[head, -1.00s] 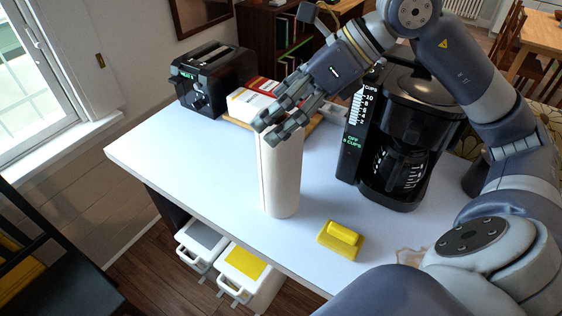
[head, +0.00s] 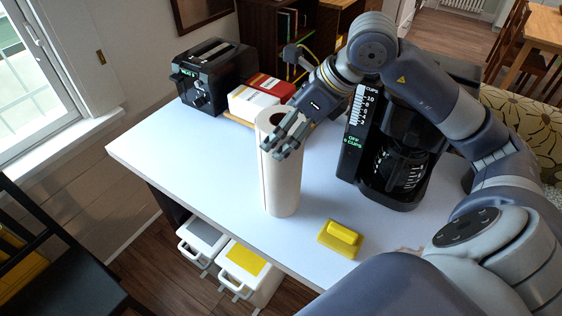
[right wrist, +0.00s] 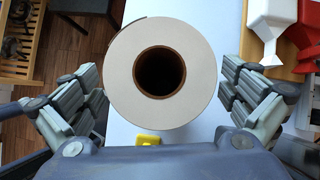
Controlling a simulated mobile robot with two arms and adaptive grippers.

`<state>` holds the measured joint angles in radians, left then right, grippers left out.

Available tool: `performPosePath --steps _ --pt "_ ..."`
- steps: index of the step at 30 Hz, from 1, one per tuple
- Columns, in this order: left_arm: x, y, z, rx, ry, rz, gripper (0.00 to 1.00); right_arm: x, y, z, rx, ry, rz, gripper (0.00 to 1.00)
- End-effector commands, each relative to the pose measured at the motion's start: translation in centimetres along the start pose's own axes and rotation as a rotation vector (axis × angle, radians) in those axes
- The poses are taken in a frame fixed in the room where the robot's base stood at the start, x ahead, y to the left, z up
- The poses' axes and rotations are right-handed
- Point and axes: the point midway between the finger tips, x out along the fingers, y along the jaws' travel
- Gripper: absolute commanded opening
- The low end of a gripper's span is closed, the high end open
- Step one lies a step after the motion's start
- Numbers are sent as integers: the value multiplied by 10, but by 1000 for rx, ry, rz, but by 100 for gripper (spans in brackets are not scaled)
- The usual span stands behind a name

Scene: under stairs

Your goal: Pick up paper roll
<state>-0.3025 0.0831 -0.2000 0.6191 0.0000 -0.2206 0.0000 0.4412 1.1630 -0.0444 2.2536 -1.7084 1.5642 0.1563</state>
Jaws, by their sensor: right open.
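The white paper roll (head: 281,178) stands upright on the light table in the head view. In the right wrist view its top end, with a dark core hole, fills the middle (right wrist: 122,74). My right gripper (head: 279,146) is at the upper part of the roll. In the right wrist view its open fingers (right wrist: 162,92) lie on either side of the roll, with a visible gap on each side. Its grasp is empty. My left gripper is in neither view.
A black coffee maker (head: 388,150) stands right of the roll, under my right arm. A black toaster (head: 212,76) and red and white boxes (head: 262,97) stand behind. The table's left part is clear.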

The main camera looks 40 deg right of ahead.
Motion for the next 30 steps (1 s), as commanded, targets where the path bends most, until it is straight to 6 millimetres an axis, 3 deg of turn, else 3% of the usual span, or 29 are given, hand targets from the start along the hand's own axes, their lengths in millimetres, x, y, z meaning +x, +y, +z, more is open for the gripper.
performPosePath --steps 4,11,12,18,21,30 --pt "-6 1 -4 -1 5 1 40 14 0 0 0 1 1 100" --pt "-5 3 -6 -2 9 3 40 17 0 0 0 1 0 100" --pt "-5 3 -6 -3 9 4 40 17 0 0 0 1 0 98" --pt "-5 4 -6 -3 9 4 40 17 0 0 0 1 0 52" --pt "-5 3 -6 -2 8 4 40 17 0 0 0 0 0 35" --pt "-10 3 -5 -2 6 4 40 11 0 3 0 1 0 35"
